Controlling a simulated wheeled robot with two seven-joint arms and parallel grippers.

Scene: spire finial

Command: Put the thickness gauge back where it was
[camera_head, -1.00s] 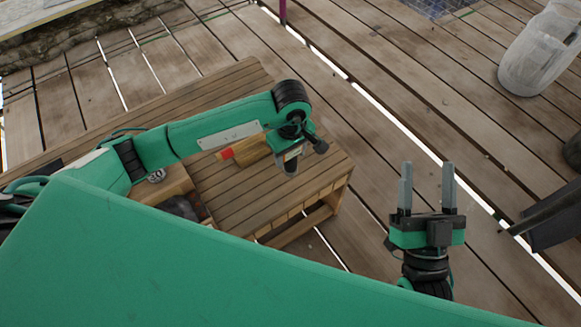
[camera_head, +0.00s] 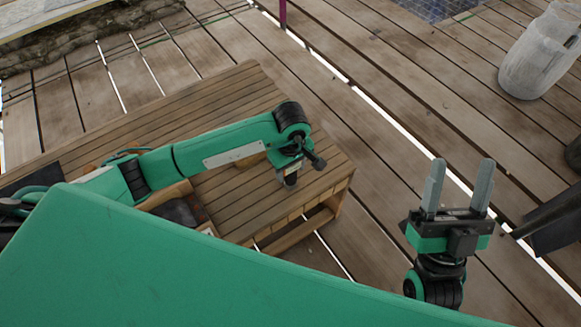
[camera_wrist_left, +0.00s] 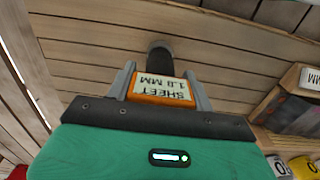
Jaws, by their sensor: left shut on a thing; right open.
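My left gripper (camera_wrist_left: 161,88) is shut on the thickness gauge (camera_wrist_left: 160,88), an orange block with a white label reading "SHEET 1.0 MM". A dark rounded part (camera_wrist_left: 160,58) shows just beyond the gauge; I cannot tell whether it belongs to it. In the head view my left gripper (camera_head: 290,178) is over the right end of the slatted wooden bench (camera_head: 235,205), and the gauge is hard to make out there. I cannot tell whether the gauge touches the bench. My right gripper (camera_head: 457,190) is open and empty, right of the bench.
In the left wrist view a box of dark items (camera_wrist_left: 295,115), another white label (camera_wrist_left: 311,77) and yellow round things (camera_wrist_left: 302,167) are at the right. A pale barrel (camera_head: 540,50) stands at the far right. The bench top around my left gripper is mostly clear.

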